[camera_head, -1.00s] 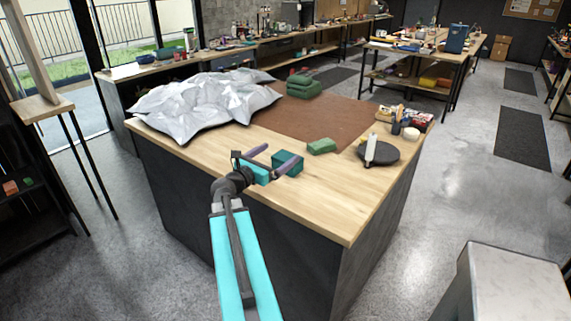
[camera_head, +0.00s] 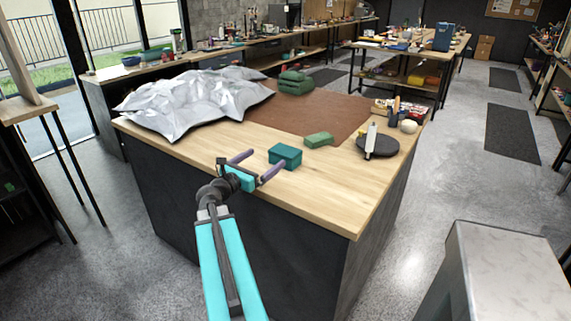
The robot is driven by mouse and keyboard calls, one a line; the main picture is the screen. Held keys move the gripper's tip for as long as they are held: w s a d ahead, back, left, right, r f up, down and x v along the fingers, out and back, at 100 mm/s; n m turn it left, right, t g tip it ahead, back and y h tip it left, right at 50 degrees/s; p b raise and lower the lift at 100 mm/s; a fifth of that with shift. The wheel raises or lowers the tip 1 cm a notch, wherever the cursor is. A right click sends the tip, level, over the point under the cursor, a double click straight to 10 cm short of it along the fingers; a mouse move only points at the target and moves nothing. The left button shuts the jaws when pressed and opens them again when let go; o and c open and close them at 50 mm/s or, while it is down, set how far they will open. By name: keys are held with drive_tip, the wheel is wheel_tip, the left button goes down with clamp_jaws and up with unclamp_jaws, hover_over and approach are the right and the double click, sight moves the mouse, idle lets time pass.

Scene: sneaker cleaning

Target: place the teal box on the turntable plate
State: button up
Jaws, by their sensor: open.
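The teal box (camera_head: 285,156) sits on the light wooden tabletop, near the middle of its front part. The turntable plate (camera_head: 386,149) is a dark round disc at the right side of the table, with a white upright object (camera_head: 371,138) standing at its left edge. My gripper (camera_head: 257,164) is open and empty, with its two purple fingers spread apart. It is at the table's front edge, to the left of and nearer than the box. I see a gap between the fingers and the box.
A green block (camera_head: 318,139) lies between box and plate. A crumpled silver sheet (camera_head: 195,100) covers the table's left side. Green folded cloths (camera_head: 294,83) lie on the brown mat (camera_head: 325,112). A pale round object (camera_head: 408,126) and small items stand behind the plate.

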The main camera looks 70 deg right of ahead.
wheel_tip(320, 180, down, 3)
drive_tip(key=shift+f+b, duration=0.15)
drive_tip(key=shift+b, duration=1)
drive_tip(key=shift+d, duration=0.15)
drive_tip(key=p, duration=0.1)
approach(285, 150)
drive_tip(key=x, duration=0.3)
drive_tip(key=shift+s+d+f, duration=0.1)
drive_tip(key=shift+d+f, duration=0.1)
drive_tip(key=shift+d, duration=0.05)
drive_tip(key=shift+s+d, duration=0.15)
drive_tip(key=shift+d, duration=0.35)
drive_tip(key=shift+f+p+x, duration=0.2)
drive_tip(key=shift+p+x, duration=0.55)
drive_tip(key=shift+x, duration=1.85)
drive_tip(key=c, duration=1.2)
